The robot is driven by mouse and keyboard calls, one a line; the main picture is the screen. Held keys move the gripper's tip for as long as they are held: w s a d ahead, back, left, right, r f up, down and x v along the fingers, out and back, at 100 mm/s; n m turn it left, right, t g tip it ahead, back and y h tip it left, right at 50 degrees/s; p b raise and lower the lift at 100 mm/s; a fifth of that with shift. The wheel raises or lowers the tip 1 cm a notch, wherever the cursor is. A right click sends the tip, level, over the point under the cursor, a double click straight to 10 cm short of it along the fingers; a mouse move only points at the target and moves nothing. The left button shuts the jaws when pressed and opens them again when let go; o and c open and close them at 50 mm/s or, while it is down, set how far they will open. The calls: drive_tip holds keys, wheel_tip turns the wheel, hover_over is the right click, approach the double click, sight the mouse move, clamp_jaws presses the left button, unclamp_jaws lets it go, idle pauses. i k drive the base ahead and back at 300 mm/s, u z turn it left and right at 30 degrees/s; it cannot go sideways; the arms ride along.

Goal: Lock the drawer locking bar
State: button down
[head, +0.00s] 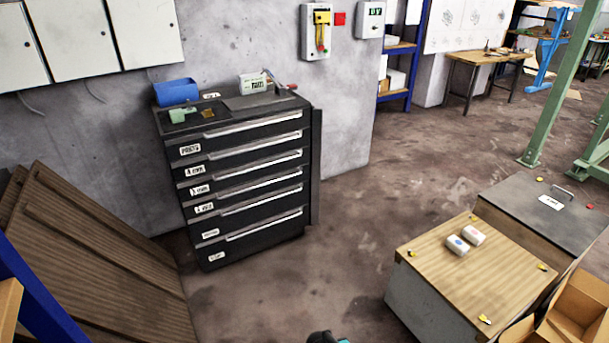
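The black drawer cabinet (250,185) stands against the grey wall at left of centre. Its several labelled drawers with pale handles all look shut. A tall, narrow dark bar (317,165) runs upright along the cabinet's right front edge. It appears to stand out to the side, clear of the drawer fronts; no latch or lock can be made out on it. A small black and teal piece, seemingly of my arm, shows at the bottom edge in the middle. My gripper's fingers are not seen.
A blue bin (176,92) and a pale box (252,84) sit on the cabinet top. Brown boards (95,255) lean at the left. A wood-topped workbench (430,265) stands at the right, with an open cardboard box beside it. The floor before the cabinet is clear.

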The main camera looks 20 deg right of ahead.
sight(317, 113)
drive_tip(key=u, duration=0.05)
drive_tip(key=i, duration=1.45)
drive_tip(key=z, duration=0.55)
